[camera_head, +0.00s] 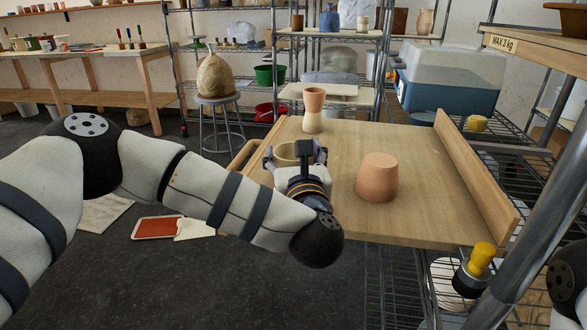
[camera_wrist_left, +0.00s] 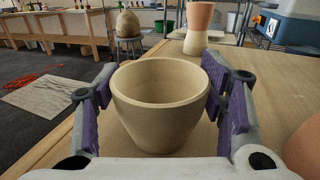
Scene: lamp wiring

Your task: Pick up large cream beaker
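The large cream beaker (camera_wrist_left: 160,100) stands upright on the wooden table, and its open rim faces up in the left wrist view. In the head view it is partly hidden behind my left gripper, with its rim (camera_head: 293,150) showing. My left gripper (camera_wrist_left: 162,90) has its two purple-padded fingers on either side of the beaker. A narrow gap shows at the left finger; the right finger is very close, and I cannot tell whether it touches. My right gripper is not in view.
A terracotta pot (camera_head: 377,178) sits upside down on the table (camera_head: 430,205), right of the beaker. A two-tone vessel (camera_head: 313,110) stands behind it. A raised wooden board (camera_head: 478,180) edges the table's right side. A yellow-and-black object (camera_head: 476,268) is at the lower right.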

